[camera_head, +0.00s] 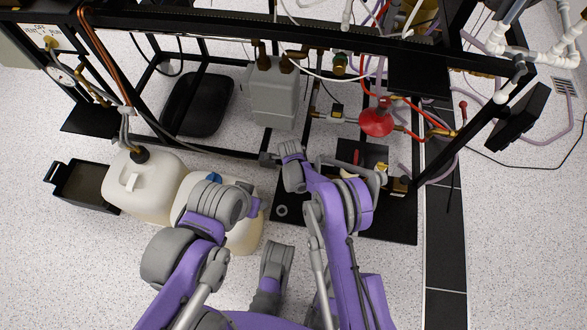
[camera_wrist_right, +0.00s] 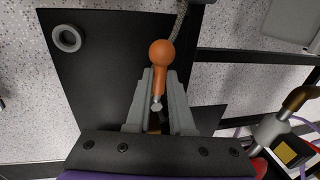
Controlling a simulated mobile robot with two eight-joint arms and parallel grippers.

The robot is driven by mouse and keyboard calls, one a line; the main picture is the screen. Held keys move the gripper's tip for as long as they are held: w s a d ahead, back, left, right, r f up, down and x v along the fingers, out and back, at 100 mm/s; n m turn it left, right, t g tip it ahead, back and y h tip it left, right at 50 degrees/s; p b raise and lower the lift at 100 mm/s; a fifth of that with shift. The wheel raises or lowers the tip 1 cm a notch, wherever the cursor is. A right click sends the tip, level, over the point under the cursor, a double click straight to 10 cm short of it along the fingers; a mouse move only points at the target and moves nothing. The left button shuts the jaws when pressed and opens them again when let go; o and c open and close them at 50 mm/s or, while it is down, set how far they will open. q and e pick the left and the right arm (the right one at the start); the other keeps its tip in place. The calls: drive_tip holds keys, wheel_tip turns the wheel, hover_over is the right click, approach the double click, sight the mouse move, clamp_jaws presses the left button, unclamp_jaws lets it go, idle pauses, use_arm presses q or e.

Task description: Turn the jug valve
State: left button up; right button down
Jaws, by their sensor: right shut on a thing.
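In the right wrist view an orange valve handle (camera_wrist_right: 160,62) with a round ball end stands between the fingers of my right gripper (camera_wrist_right: 159,80). The two grey fingers are shut on its shaft. A metal stem end shows below it, and the rest of the valve is hidden by the gripper. In the head view my right gripper (camera_head: 270,159) is beside the black frame, to the right of two white jugs, and the handle is not clear there. The nearer jug (camera_head: 243,235) is partly behind my left arm; the other jug (camera_head: 140,185) is left of it. My left gripper's fingers are not clear.
A grey tank (camera_head: 273,95) hangs on the black frame. A red round part (camera_head: 376,122) and several pipes and hoses are to the right. A black tray (camera_head: 83,187) lies at the left. A grey ring (camera_wrist_right: 67,38) sits on the black plate. Speckled floor is clear at lower left.

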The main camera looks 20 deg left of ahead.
drive_tip(key=shift+w, duration=0.1)
drive_tip(key=c, duration=0.8)
unclamp_jaws()
drive_tip(key=r+p, duration=0.1)
drive_tip(key=r, duration=0.2)
drive_tip(key=s+r+p, duration=0.1)
drive_tip(key=r, duration=0.3)
drive_tip(key=s+r, duration=0.1)
drive_tip(key=r, duration=0.2)
drive_tip(key=shift+s+d+r+p, duration=0.1)
drive_tip(key=shift+r+p, duration=0.2)
drive_tip(key=shift+p, duration=0.1)
